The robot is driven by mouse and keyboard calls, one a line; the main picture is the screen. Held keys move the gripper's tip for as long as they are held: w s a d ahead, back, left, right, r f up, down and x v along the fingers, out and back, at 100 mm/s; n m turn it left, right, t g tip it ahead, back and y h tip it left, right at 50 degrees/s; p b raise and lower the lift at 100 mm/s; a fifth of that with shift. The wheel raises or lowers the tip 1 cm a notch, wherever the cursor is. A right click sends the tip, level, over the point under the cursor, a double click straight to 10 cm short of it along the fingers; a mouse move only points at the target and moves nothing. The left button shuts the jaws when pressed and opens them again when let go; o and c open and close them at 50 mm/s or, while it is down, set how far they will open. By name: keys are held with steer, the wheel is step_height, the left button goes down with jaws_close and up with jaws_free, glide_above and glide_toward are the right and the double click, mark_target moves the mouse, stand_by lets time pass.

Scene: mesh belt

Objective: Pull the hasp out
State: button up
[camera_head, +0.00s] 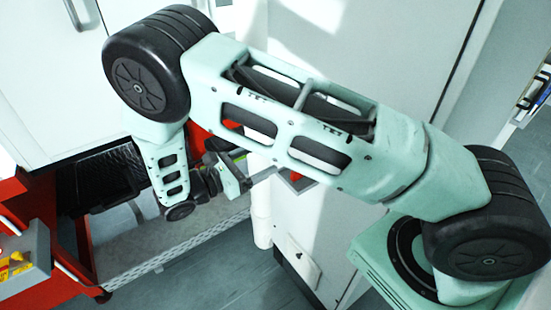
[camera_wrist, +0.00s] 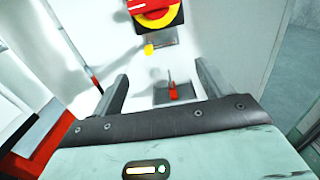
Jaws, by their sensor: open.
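My gripper (camera_wrist: 160,84) is open, with its two grey fingers spread and nothing seen between them at their tips. Beyond the fingers, on a white cabinet face, is a small grey fitting (camera_wrist: 160,96) with a red piece (camera_wrist: 172,90) standing on it. This looks like the hasp, but it is too small to be sure. It lies between the lines of the two fingers, apart from both, nearer the right one. In the head view my gripper (camera_head: 240,178) is beside the white cabinet, partly hidden by my arm.
In the head view a mesh belt (camera_head: 190,245) runs below my arm. A red frame with a grey box (camera_head: 25,262) stands at the left.

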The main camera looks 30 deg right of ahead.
steer(key=a+b, duration=0.2)
steer(key=a, duration=0.5)
steer(key=shift+s+a, duration=0.15)
steer(key=shift+a, duration=0.15)
steer(key=s+a+r+m+y, duration=0.1)
steer(key=s+r+m+y, duration=0.4)
steer(key=s+y, duration=0.4)
steer(key=s+a+r+m+y, duration=0.2)
steer(key=s+r+m+y, duration=0.3)
steer(key=s+y, duration=0.4)
steer(key=s, duration=0.4)
steer(key=shift+s+a+m+g+y, duration=0.3)
steer(key=shift+s, duration=0.05)
